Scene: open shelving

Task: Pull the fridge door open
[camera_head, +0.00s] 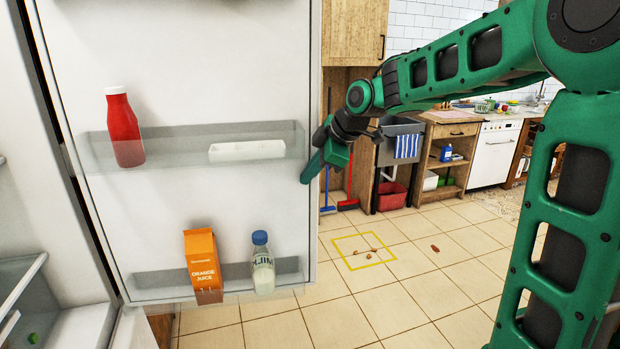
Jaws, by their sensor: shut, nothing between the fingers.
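The fridge door (200,90) stands open, and its white inner side faces me across the left half of the view. The fridge interior (40,200) shows at the far left edge. My gripper (306,180) is at the door's free right edge, pointing down and to the left. It is shut with nothing held. Its fingertips are close to the door edge; I cannot tell if they touch it. The door's outer side and handle are hidden.
Door racks hold a red bottle (123,128), a white tray (247,151), an orange juice carton (204,262) and a milk bottle (262,264). Wooden counters (450,150) stand behind; the middle floor is open.

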